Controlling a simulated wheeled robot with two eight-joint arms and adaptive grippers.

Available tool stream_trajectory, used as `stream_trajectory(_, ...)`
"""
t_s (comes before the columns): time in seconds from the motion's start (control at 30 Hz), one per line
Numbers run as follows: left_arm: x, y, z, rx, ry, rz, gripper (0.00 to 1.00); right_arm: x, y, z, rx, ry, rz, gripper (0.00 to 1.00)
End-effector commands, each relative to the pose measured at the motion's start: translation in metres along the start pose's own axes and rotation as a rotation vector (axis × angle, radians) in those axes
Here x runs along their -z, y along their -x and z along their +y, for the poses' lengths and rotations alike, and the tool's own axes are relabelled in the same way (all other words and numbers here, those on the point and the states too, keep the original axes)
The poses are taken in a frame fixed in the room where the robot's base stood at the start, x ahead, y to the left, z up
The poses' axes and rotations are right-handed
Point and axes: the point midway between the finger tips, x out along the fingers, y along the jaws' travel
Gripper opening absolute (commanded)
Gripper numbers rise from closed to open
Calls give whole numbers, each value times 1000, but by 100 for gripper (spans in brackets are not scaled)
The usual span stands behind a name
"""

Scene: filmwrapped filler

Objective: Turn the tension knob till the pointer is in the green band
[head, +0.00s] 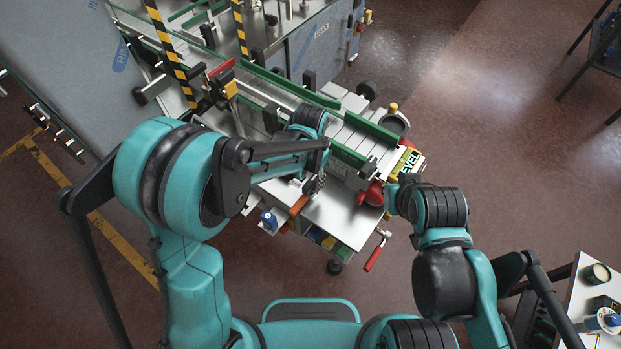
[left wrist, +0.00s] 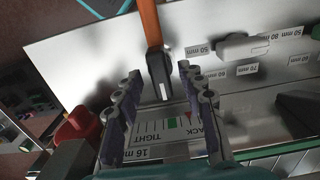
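The tension scale (left wrist: 150,128) shows in the left wrist view, a white plate marked TIGHT at left and, partly covered, SLACK at right. Its green band (left wrist: 172,122) lies in the middle, with a red patch to its right. An orange bar (left wrist: 149,22) with a dark end bearing a white strip (left wrist: 163,91) reaches down above the scale. I cannot tell a pointer reading, or clearly pick out the knob. My left gripper (left wrist: 158,92) is open, its fingers on either side of that dark end. My right gripper (head: 386,196) is by a red part (head: 371,194); its fingers are not clear.
The machine bench (head: 340,218) carries green-edged rails (head: 375,131) and a yellow LEVEL sign (head: 408,160). A red-handled crank (head: 374,257) sticks out at its front right. Millimetre labels and a pale block (left wrist: 243,45) lie beside my left gripper. A side table (head: 585,290) stands at right.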

Motion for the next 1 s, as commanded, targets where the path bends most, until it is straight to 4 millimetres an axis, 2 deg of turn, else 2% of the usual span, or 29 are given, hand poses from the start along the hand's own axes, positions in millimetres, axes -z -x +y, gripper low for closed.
stream_trajectory(0.07, 0, 0, 0, 0, 0, 0, 40, 0, 0, 0, 0, 0, 0, 0)
stream_trajectory(0.2, 0, 0, 0, 0, 0, 0, 5, 0, 0, 0, 0, 0, 0, 0)
stream_trajectory(0.23, 0, 0, 0, 0, 0, 0, 0, 0, 0, 0, 0, 0, 0, 0)
stream_trajectory(0.67, 0, 0, 0, 0, -46, 0, 0, -1, -2, 0, 0, 0, 0, 0)
stream_trajectory(1.0, 0, -1, 0, 0, -279, 0, 0, -7, -10, 0, 0, 0, 0, 0)
